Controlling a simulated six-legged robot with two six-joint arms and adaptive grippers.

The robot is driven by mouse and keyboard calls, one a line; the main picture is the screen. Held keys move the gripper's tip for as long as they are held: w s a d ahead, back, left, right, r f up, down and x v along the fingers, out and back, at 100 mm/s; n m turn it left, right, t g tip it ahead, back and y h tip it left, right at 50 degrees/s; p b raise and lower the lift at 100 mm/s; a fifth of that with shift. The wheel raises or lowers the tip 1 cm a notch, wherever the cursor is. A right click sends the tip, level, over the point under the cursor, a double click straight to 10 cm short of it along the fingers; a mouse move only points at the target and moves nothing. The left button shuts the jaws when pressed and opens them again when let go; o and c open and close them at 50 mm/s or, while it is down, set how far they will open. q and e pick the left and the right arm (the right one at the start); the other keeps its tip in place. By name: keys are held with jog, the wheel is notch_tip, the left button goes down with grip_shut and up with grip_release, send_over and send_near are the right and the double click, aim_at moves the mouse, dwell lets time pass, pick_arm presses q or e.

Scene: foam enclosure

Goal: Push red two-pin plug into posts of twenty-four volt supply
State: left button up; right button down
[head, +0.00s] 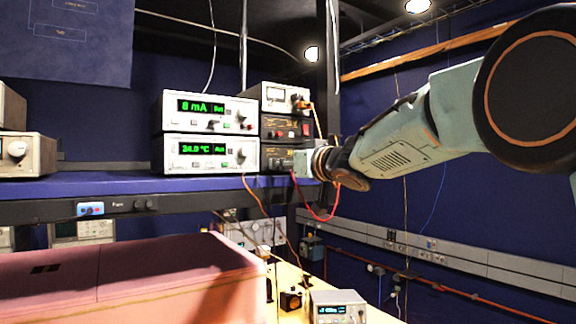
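My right arm reaches in from the right, and its wrist end (308,163) is at the front of the lowest unit in a narrow stack of supplies (287,127). The fingers are hidden or too small to make out, so I cannot tell whether they are open or shut. A red lead (326,217) loops down below the wrist. I cannot make out the red plug at its end or whether it touches any posts. The labels on the stack are too small to show which is the twenty-four volt supply. My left gripper is not in view.
Two white display instruments (210,112) stand left of the stack on a blue shelf (120,185). Beige instruments (27,153) stand at far left. Below are a pink foam block (180,275) and a bench with a small meter (338,306). A dark post (328,70) rises behind the wrist.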

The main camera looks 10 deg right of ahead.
jog(key=shift+w, duration=0.2)
jog(key=c, duration=1.3)
grip_release()
jog(key=shift+a, duration=0.1)
jog(key=o, duration=0.4)
jog(key=shift+w, duration=0.25)
jog(key=shift+o, duration=0.2)
jog(key=shift+s, duration=0.1)
jog(key=shift+s, duration=0.2)
jog(key=v, duration=1.1)
jog(key=shift+s+d, duration=0.2)
jog(key=shift+s, duration=0.1)
jog(key=shift+s, duration=0.1)
